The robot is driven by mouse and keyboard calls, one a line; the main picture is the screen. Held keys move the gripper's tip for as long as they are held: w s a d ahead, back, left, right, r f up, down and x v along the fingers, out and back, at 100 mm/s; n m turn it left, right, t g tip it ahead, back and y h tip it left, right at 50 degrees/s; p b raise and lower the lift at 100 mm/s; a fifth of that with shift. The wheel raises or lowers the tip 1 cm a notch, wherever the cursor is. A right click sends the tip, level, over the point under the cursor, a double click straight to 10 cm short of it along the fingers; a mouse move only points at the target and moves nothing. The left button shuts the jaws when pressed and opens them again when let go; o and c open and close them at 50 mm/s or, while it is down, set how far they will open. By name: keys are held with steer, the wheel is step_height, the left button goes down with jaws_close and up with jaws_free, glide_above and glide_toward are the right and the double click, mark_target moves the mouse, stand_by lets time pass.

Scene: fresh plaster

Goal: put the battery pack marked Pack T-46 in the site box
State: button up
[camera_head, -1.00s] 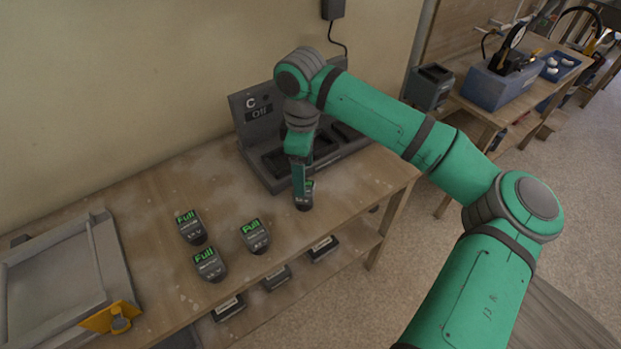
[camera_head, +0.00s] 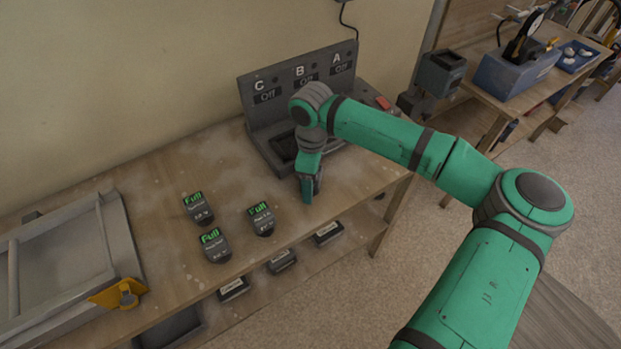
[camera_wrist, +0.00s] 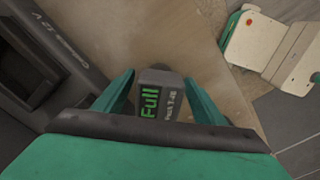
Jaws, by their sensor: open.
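A dark battery pack (camera_wrist: 158,92) with a green "Full" display stands between my gripper's fingers in the wrist view; its small name looks like "Pack T-", with the rest hard to read. My gripper (camera_head: 307,194) is open and low over the bench's front right, one finger on each side of that pack. The head view mostly hides the pack behind the gripper. Three other "Full" packs lie to the left: a rear one (camera_head: 198,208), a front one (camera_head: 214,245) and a right one (camera_head: 262,219). A grey box (camera_head: 118,232) with a yellow latch, apparently the site box, is at far left.
A charger (camera_head: 258,118) with bays C, B and A, all reading "Off", stands right behind my gripper. Several dark packs (camera_head: 281,262) sit on the shelf below.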

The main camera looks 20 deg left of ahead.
steer(key=c, duration=1.4)
steer(key=shift+w, duration=0.1)
steer(key=shift+c, duration=0.6)
steer(key=shift+r, duration=0.1)
